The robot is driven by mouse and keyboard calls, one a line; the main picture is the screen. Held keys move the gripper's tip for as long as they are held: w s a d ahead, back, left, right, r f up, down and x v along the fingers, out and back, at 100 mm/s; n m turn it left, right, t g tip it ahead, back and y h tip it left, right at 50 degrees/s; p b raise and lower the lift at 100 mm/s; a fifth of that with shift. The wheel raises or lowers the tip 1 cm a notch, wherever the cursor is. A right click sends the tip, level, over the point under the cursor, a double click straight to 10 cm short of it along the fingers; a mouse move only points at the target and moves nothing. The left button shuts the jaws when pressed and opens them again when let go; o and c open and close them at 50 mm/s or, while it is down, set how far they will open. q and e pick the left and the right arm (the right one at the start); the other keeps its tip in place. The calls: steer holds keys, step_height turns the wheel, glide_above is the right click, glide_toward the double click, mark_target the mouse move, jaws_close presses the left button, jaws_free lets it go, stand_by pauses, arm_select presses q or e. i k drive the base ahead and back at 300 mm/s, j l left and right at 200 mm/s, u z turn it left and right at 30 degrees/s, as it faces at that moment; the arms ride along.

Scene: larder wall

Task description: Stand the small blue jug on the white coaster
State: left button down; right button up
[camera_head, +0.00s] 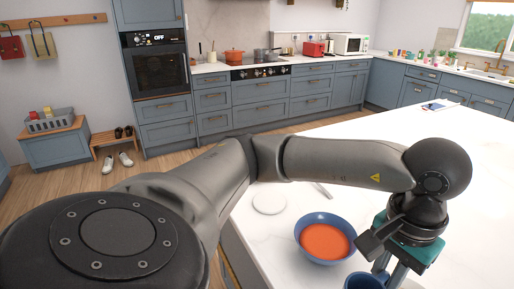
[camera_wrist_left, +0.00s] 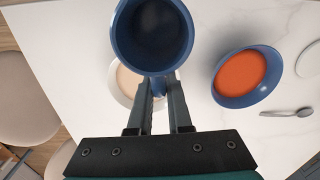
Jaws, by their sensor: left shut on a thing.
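The small blue jug (camera_head: 364,282) is at the bottom edge of the head view, partly cut off. In the wrist view the jug (camera_wrist_left: 152,38) is seen from above, its dark inside showing. My left gripper (camera_head: 384,266) is shut on its near side, apparently on the handle; its fingers (camera_wrist_left: 161,88) meet there in the wrist view. A flat round white disc (camera_head: 268,201) lies on the white worktop, left of and beyond the orange-filled bowl. It looks like the coaster, and a disc shows cut off at the wrist view's right edge (camera_wrist_left: 311,62). My right gripper is not in view.
A blue bowl with orange contents (camera_head: 324,239) stands between jug and disc; it also shows in the wrist view (camera_wrist_left: 247,77). A spoon (camera_wrist_left: 287,112) lies beside it. A pale dish with beige contents (camera_wrist_left: 122,92) is partly hidden behind the jug.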

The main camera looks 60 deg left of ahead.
mark_target(270, 204)
steer(key=j, duration=1.5)
